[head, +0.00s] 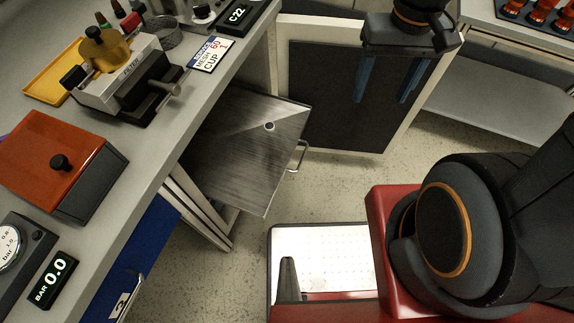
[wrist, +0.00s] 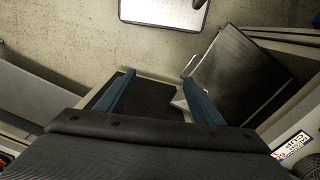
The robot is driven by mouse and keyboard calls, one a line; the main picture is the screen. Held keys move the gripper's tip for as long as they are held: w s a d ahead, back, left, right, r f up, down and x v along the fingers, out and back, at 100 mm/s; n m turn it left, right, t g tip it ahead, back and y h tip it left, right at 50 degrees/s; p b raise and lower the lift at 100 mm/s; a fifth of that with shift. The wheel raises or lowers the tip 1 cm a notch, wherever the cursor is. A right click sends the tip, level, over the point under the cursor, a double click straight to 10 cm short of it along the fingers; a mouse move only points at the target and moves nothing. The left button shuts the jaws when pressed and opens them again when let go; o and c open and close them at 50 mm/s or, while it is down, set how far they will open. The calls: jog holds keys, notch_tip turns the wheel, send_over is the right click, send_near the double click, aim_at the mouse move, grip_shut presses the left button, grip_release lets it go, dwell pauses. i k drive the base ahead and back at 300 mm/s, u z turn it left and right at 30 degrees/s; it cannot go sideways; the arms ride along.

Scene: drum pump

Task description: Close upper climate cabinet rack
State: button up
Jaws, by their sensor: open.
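The rack (head: 240,145) is a grey metal sheet pulled out from under the bench, with a bar handle (head: 299,156) on its outer edge. It also shows in the wrist view (wrist: 240,75), right of my fingers. The cabinet door (head: 335,95), pale-framed with a dark panel, stands open beyond it. My gripper (head: 383,98) is open and empty, its blue fingers pointing down in front of the door. In the wrist view, my gripper (wrist: 158,78) has its right finger close to the handle in the picture; the gap in depth is unclear. Whether a second rack lies below is hidden.
The bench (head: 150,150) on the left carries a filter device (head: 125,75) and an orange box (head: 60,160). A blue drawer front (head: 130,260) is below it. Clear floor (head: 330,190) lies between the rack and my red base. Another bench stands at the upper right.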

aim_at(231, 159)
jog(key=z, duration=1.3)
jog(key=k, duration=0.4)
jog(key=u, duration=0.7)
